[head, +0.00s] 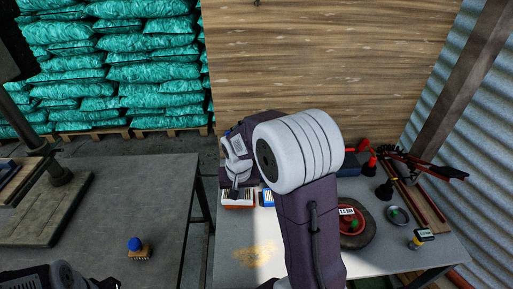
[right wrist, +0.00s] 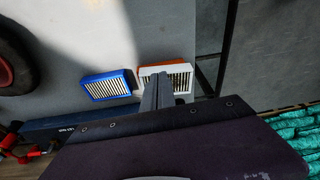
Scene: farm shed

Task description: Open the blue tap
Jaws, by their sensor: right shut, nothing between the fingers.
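I cannot make out a blue tap for certain in either view. A small item with a round blue top (head: 135,243) and a tan, brush-like base stands on the left table.
A blue pleated filter (right wrist: 109,85) lies beside the orange one. On the right table (head: 238,232) are a red-hubbed wheel (head: 350,240), a plunger-like black item (head: 384,189) and red-handled tools (head: 420,165). A gap separates it from the left table (head: 150,190). Teal sacks (head: 110,60) are stacked behind.

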